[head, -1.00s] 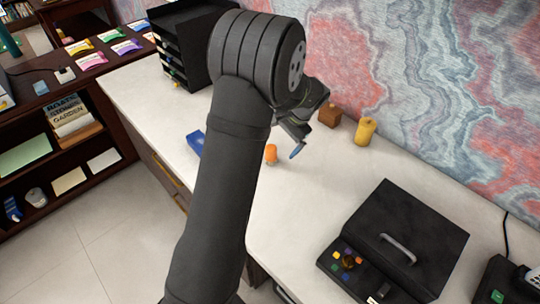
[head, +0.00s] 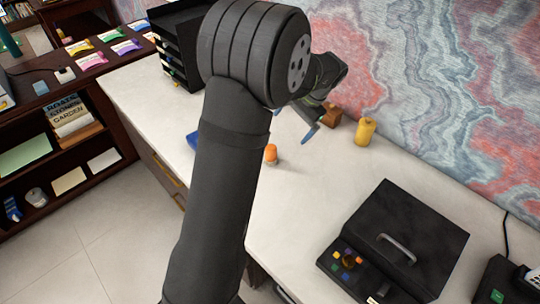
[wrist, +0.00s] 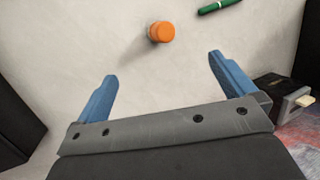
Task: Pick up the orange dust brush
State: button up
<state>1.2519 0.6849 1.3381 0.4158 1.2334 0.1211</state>
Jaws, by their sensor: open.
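A small upright thing with a round orange top and a pale lower part, which fits the orange dust brush (head: 271,154), stands on the white desktop. In the wrist view the orange dust brush (wrist: 161,32) is at the top centre, beyond the fingertips and between their lines. My gripper (wrist: 163,68) is open, with two blue fingers and nothing between them. In the head view my gripper (head: 311,132) is above the desk, right of and behind the brush, not touching it. One finger is mostly hidden there.
A yellow bottle (head: 365,131) and a brown block (head: 331,115) stand near the patterned wall. A green pen (wrist: 219,6) lies beyond the brush. A blue thing (head: 193,139) is partly behind my arm. A black box with a handle (head: 400,245) stands front right.

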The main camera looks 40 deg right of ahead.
jog(key=shift+v, duration=0.95)
jog(key=c, duration=0.9)
jog(key=shift+o, duration=0.2)
jog(key=w+a+r+m+g+h, duration=0.2)
jog(key=w+a+m+g, duration=0.15)
jog(key=w, duration=0.25)
jog(key=shift+g, duration=0.25)
jog(key=f, duration=1.2)
jog(key=shift+d, duration=0.25)
jog(key=shift+w+a+f, duration=0.1)
jog(key=shift+w+f, duration=0.1)
jog(key=shift+f, duration=1.1)
jog(key=shift+w+a+f, duration=0.15)
jog(key=shift+f, duration=1.2)
jog(key=shift+c, duration=0.2)
